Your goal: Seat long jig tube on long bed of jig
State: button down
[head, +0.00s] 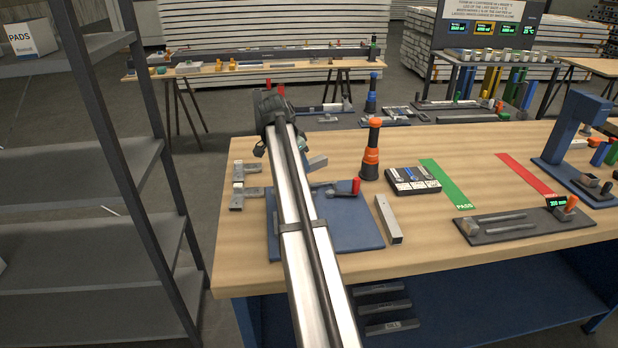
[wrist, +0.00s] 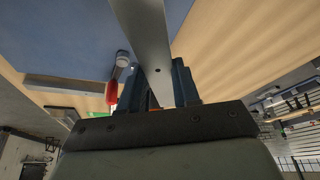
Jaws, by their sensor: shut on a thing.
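My gripper (wrist: 158,88) is shut on a flat-faced grey metal tube (wrist: 146,38) with a small hole in its face. In the wrist view the tube runs from between the fingers to the top edge. The blue jig plate (head: 355,235) lies on the bench, with a red-handled clamp (head: 355,187) at its far right corner. The handle also shows in the wrist view (wrist: 111,92), left of the fingers. The held tube overlaps the plate (wrist: 60,35) in that view; I cannot tell whether they touch. In the head view my arm hides the gripper and the plate's middle, including the long bed.
A loose square tube (head: 388,220) lies right of the plate. Grey blocks (head: 245,190) sit left of it. An orange-black post (head: 371,150) and a dark tool case (head: 413,180) stand behind. A dark tray (head: 512,226) holds rods further right.

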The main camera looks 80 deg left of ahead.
jog(key=m, duration=0.2)
jog(key=h, duration=0.1)
jog(key=shift+w+a+r+m, duration=0.2)
jog(key=shift+a+r+m, duration=0.05)
jog(key=shift+m, duration=0.15)
jog(key=m, duration=0.1)
jog(key=m+h, duration=0.1)
jog(key=m, duration=0.1)
jog(key=shift+w+d+t, duration=0.1)
jog(key=shift+d+t, duration=0.25)
jog(key=shift+t, duration=0.05)
jog(key=shift+f, duration=0.1)
jog(key=shift+f, duration=2.6)
jog(key=shift+f, duration=0.9)
jog(key=c, duration=0.7)
grip_release()
jog(key=shift+c, duration=0.2)
jog(key=shift+o, duration=0.5)
jog(key=o, duration=0.5)
